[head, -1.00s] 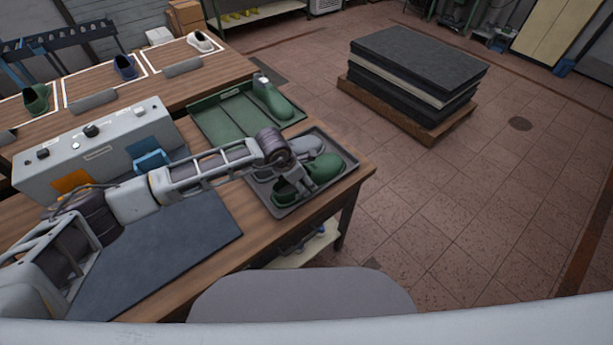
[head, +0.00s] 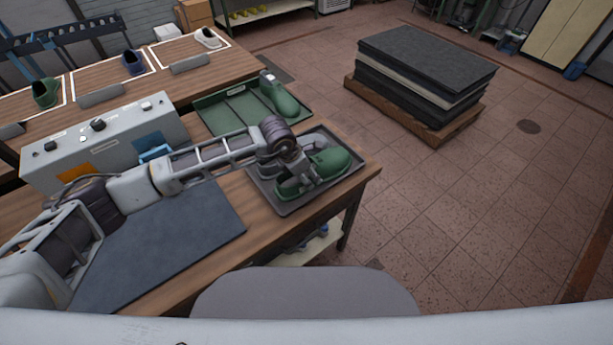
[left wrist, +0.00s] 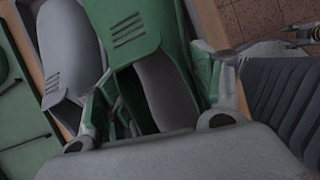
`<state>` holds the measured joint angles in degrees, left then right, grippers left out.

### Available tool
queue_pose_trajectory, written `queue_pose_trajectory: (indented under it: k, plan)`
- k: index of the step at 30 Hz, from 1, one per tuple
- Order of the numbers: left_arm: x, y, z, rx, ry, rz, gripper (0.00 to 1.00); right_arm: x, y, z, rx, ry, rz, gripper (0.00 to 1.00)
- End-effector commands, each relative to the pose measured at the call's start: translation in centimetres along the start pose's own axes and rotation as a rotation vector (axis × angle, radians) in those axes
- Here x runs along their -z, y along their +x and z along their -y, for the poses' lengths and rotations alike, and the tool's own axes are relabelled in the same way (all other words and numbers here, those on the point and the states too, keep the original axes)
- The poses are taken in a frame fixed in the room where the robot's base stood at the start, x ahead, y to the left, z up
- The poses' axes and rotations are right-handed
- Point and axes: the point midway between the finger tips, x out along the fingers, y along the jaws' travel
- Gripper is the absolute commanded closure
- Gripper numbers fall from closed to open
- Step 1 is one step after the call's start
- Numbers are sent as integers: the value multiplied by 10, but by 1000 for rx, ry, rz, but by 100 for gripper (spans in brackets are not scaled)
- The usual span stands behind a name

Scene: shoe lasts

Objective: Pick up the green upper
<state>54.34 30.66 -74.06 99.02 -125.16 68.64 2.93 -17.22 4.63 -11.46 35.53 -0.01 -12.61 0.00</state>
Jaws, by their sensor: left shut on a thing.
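The green upper (head: 328,161) sits at the dark grey tray (head: 284,212) on the right end of the near bench, its toe to the right. My left gripper (head: 296,183) is over its open heel end and is shut on it. In the left wrist view the upper (left wrist: 136,38) lies between the two fingers, with slots on its tongue and a grey inside showing. I cannot tell whether it is clear of the tray. A grey upper (left wrist: 70,48) lies to its left there; in the head view my wrist hides most of it. My right gripper is not in view.
A green tray (head: 222,113) with a green last (head: 279,97) stands behind the grey tray. A grey control box (head: 108,140) and a dark mat (head: 165,240) are to the left. Uppers stand on the far bench. A mat stack (head: 425,65) is on the floor.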

Motion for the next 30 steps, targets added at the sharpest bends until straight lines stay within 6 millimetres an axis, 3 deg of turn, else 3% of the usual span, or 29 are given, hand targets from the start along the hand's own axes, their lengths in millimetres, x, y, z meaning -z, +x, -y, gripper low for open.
queue_pose_trajectory:
  k: [15,30]
  plan:
    - [-26,-62,-4,-1,1,1,59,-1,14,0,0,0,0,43]
    - [-29,-69,-5,0,0,0,59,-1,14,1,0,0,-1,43]
